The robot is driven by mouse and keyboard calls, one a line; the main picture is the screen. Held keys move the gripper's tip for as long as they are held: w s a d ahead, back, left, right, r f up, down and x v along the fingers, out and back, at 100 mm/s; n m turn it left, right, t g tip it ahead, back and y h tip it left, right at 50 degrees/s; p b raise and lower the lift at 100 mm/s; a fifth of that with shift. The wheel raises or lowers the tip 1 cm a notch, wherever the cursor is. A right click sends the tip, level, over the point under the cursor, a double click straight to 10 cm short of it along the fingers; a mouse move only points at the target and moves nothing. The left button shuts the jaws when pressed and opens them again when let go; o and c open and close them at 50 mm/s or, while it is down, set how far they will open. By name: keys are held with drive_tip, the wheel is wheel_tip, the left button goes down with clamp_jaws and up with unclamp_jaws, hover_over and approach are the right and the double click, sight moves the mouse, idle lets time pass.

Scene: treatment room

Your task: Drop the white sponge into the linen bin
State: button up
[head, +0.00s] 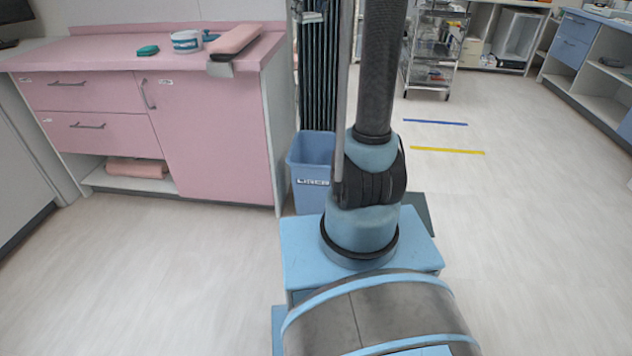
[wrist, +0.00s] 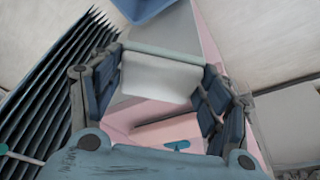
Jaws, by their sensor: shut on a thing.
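The white sponge (wrist: 160,80) shows in the wrist view as a pale block with a greenish strip along its upper edge. My gripper (wrist: 162,92) has its dark fingers closed on the sponge's two sides. The linen bin (head: 312,168) is a blue, open-topped bin on the floor in the head view, just right of the pink cabinet, with a label on its front. My arm column and base hide its right side. A blue shape at the top of the wrist view appears to be the bin (wrist: 142,9), apart from the sponge. My gripper is not clearly visible in the head view.
A dark pleated curtain (head: 318,75) hangs behind the bin. A wire trolley (head: 434,50) stands farther back. The floor at front left is clear.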

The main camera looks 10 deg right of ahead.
drive_tip(key=shift+w+f, duration=0.2)
drive_tip(key=shift+f, duration=0.05)
drive_tip(key=w+d+f, duration=0.2)
drive_tip(key=w+f, duration=0.2)
drive_tip(key=f, duration=0.8)
drive_tip(key=w+d+f, duration=0.1)
drive_tip(key=w+f, duration=0.4)
drive_tip(key=f, duration=0.7)
drive_tip(key=w+d+f, duration=0.2)
drive_tip(key=w+f, duration=0.2)
drive_tip(key=f, duration=0.8)
wheel_tip(320, 180, down, 20)
drive_tip(key=d, duration=0.2)
drive_tip(key=shift+s, duration=0.45)
